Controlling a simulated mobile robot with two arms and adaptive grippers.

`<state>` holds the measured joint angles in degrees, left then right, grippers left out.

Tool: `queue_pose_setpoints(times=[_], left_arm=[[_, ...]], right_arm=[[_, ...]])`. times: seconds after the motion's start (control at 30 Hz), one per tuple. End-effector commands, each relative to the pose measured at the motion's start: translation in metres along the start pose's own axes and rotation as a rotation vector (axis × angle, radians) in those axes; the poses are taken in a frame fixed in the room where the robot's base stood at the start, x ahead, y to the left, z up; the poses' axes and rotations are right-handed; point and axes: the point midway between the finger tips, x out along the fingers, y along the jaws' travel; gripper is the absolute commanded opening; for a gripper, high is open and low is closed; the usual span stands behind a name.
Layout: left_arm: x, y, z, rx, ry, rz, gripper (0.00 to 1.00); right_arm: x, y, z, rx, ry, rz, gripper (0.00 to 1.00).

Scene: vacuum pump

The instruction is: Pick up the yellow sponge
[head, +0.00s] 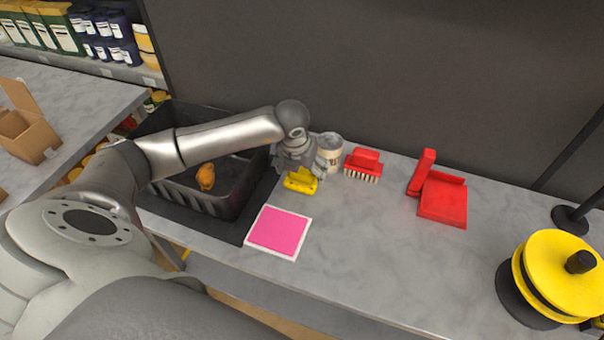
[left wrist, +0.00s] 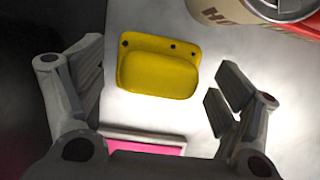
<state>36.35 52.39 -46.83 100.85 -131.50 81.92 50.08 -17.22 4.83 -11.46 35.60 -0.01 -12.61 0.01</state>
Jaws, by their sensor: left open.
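The yellow sponge (head: 300,182) lies on the grey counter, just right of the black sink and behind the pink mat, in the head view. In the left wrist view the sponge (left wrist: 157,70) is a yellow block with a flat flange bearing several dark holes. My left gripper (head: 302,168) is above it and partly covers it in the head view. In the left wrist view my left gripper (left wrist: 155,95) is open, with a finger on each side of the sponge's near end and visible space between. My right gripper is not in view.
A can (head: 330,147) stands close behind the sponge. A red brush (head: 363,165) and a red dustpan (head: 442,200) are to the right. The black sink (head: 235,228) holds an orange object (head: 206,177). A pink mat (head: 278,231) lies in front.

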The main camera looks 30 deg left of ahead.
Motion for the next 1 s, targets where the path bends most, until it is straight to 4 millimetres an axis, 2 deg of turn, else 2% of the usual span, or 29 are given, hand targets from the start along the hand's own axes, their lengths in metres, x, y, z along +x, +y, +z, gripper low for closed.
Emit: queue_pose_setpoints(times=[0.1,0.27,0.67,1.0], left_arm=[[0.0046,-0.0004,-0.0004,0.001,0.0,-0.001,0.88],[0.005,-0.0003,-0.0005,0.001,0.0,-0.001,0.88],[0.0045,-0.0003,-0.0003,0.0,0.0,-0.001,0.39],[0.0026,-0.0003,0.0008,0.0,-0.002,-0.001,0.37]], right_arm=[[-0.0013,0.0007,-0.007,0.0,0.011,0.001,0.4],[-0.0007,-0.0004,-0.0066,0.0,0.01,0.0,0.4],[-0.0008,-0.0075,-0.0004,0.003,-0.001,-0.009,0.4],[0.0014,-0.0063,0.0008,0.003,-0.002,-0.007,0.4]])
